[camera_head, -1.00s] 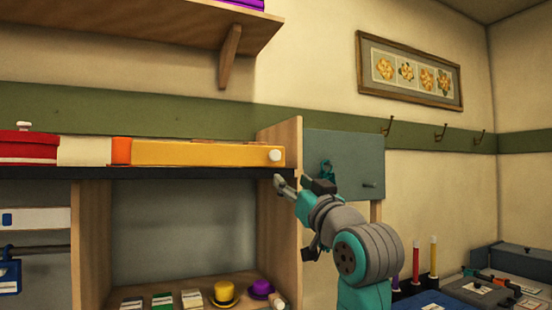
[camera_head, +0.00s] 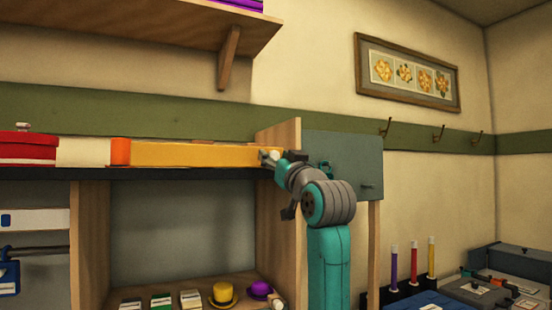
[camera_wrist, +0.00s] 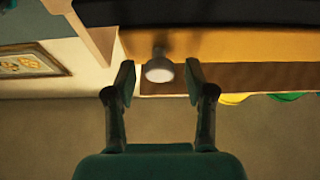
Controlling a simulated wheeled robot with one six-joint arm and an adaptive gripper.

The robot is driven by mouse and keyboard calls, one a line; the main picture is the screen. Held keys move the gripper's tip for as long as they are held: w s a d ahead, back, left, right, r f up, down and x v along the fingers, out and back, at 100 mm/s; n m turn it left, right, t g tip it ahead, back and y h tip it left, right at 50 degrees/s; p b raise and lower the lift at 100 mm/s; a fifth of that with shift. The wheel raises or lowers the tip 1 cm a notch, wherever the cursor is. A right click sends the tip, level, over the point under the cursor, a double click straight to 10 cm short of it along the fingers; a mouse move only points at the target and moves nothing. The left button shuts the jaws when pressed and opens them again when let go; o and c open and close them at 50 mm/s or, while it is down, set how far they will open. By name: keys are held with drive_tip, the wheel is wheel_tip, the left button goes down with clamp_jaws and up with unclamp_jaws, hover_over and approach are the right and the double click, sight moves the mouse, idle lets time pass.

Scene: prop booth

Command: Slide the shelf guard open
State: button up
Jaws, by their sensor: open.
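The shelf guard (camera_head: 190,154) is a long yellow panel along the front of the upper shelf. A white round knob sits at its right end, and in the wrist view the knob (camera_wrist: 159,68) shows between my two fingers. My gripper (camera_head: 268,157) is open, with its fingertips at the right end of the guard. In the wrist view the open gripper (camera_wrist: 160,80) has a finger on each side of the knob, with visible gaps. In the head view the fingers partly hide the knob.
A wooden side panel (camera_head: 287,215) and a grey board (camera_head: 342,160) stand by my arm. An orange block (camera_head: 121,151), a white block and a red box (camera_head: 28,147) lie left of the guard. Small hats (camera_head: 223,294) sit on the lower shelf. Yellow and green items (camera_wrist: 235,98) show past the guard.

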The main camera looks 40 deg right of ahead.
sight(145, 148)
drive_tip(key=shift+w, duration=0.15)
clamp_jaws()
drive_tip(key=shift+a, duration=0.1)
drive_tip(key=w+a, duration=0.2)
drive_tip(key=a, duration=0.7)
drive_tip(key=w+a, duration=0.3)
drive_tip(key=a, duration=0.6)
drive_tip(key=w+a, duration=0.3)
drive_tip(key=a, duration=0.6)
drive_tip(key=shift+a, duration=0.35)
unclamp_jaws()
